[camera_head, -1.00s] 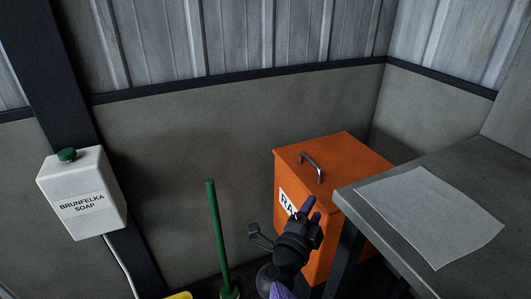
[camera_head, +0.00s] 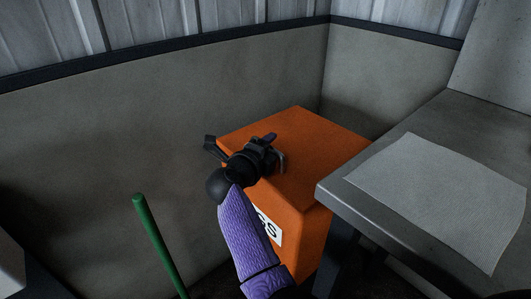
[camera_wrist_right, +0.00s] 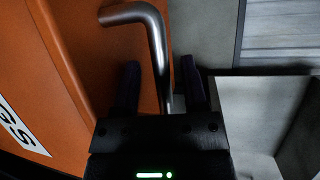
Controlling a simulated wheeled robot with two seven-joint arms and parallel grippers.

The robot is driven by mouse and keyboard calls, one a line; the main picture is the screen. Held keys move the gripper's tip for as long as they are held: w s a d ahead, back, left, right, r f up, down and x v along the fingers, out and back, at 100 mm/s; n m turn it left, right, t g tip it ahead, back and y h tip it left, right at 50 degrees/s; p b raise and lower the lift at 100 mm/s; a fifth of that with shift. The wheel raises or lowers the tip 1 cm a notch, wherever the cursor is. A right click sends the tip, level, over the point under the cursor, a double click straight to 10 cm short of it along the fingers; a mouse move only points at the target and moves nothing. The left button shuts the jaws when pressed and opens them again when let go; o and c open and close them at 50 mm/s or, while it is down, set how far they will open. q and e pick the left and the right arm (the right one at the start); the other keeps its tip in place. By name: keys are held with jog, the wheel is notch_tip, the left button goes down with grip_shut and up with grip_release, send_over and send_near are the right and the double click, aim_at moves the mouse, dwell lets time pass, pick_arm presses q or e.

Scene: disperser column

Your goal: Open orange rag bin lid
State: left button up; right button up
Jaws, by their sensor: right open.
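The orange rag bin (camera_head: 320,150) stands in the corner with its flat lid shut. Part of a white label with black letters shows on its front. My right gripper (camera_head: 273,146) is over the front left part of the lid, at the metal handle (camera_head: 282,163), and hides much of it. In the right wrist view, the bent steel handle (camera_wrist_right: 155,45) runs down between the two dark fingers of the open right gripper (camera_wrist_right: 160,85). I see a gap beside the handle; contact is not clear. My left gripper is not in view.
A grey table (camera_head: 335,200) with a pale cloth or mat (camera_head: 440,200) stands close to the bin's right side. A green pole (camera_head: 160,245) rises at the lower left. Grey walls (camera_head: 120,130) stand behind the bin.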

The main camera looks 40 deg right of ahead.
grip_shut()
dwell(1.0)
dwell(0.4)
